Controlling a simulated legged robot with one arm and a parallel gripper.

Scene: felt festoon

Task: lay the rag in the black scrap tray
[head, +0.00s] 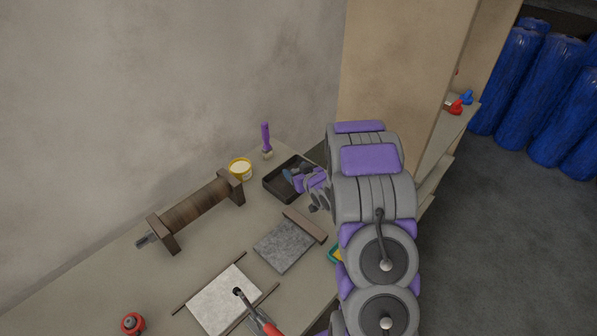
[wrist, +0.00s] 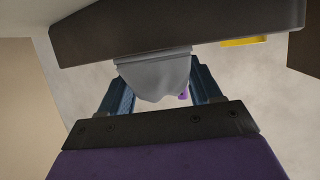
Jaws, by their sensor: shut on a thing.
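The black scrap tray (head: 275,188) stands on the bench near the wall in the head view. My gripper (head: 292,173) reaches from the right, with its blue fingers over the tray. In the wrist view, my gripper (wrist: 158,68) is shut on the grey rag (wrist: 155,80), which shows between the two fingers with a ragged edge. The dark tray wall (wrist: 200,25) crosses the top of that view, close to the rag. I cannot tell whether the rag touches the tray. The rag is not clearly visible in the head view.
A yellow tub (head: 240,168) and a purple-handled brush (head: 266,140) stand beside the tray. A wooden roller (head: 197,213), a grey felt piece (head: 285,247), a white sheet (head: 225,298) and a red object (head: 132,323) lie nearer. A tan panel (head: 395,70) rises behind my arm.

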